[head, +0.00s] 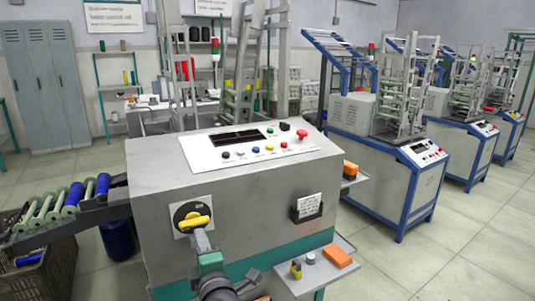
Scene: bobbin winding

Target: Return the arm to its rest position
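My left gripper (200,238) is in front of the grey machine, at the lower middle of the head view. Its tip is at or just below the yellow handle (194,221) of the black rotary switch on the machine's front face. I cannot tell whether it touches the handle. The handle lies roughly level across the switch. My wrist and forearm run down from there to the bottom edge. The finger gap is too small and hidden to judge. My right gripper does not show clearly anywhere.
The machine's control panel (260,149) has coloured buttons. A roller chute with blue bobbins (73,194) and a crate (40,270) stand left. Open floor lies right.

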